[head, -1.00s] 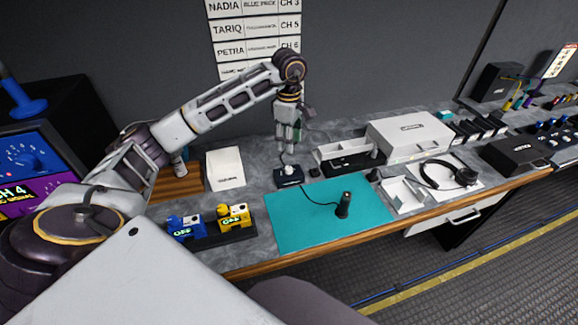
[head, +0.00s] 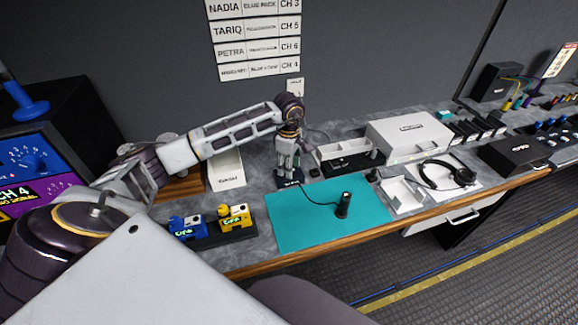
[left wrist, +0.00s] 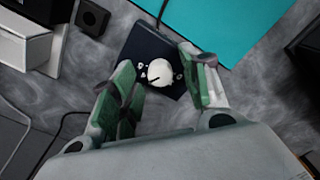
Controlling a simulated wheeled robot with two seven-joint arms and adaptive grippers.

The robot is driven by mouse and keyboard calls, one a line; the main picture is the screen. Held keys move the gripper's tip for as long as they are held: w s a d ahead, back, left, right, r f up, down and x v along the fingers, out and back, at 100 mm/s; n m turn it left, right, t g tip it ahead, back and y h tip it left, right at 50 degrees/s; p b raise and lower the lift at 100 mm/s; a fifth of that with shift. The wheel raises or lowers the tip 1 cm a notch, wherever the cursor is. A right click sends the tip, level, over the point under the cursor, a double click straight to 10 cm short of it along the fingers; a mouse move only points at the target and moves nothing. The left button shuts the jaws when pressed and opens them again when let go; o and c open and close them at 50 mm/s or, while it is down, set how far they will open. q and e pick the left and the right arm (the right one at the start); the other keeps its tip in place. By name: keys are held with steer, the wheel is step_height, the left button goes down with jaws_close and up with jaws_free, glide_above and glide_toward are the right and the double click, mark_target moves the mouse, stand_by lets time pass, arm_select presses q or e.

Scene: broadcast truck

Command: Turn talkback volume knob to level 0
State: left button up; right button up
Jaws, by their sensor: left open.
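The talkback volume knob (left wrist: 159,72) is a round white knob with a dark pointer line, on a small dark box (left wrist: 147,47) in the left wrist view. My left gripper (left wrist: 160,82) is open, its green-padded fingers on either side of the knob. I cannot tell whether the pads touch it. The pointer slants; the level marks are too small to read. In the head view my left gripper (head: 287,172) points down over the box, hiding the knob. My right gripper is not in view.
A teal mat (head: 325,222) with a black microphone-like device (head: 343,205) lies in front and to the right. Blue (head: 186,227) and yellow (head: 235,214) packs stand at the front left. A white tray (head: 345,153) is close on the right.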

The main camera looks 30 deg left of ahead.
arm_select(q)
steer(key=shift+f, duration=0.3)
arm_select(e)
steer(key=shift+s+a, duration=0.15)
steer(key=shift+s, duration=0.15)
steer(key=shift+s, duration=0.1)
arm_select(q)
jaws_close()
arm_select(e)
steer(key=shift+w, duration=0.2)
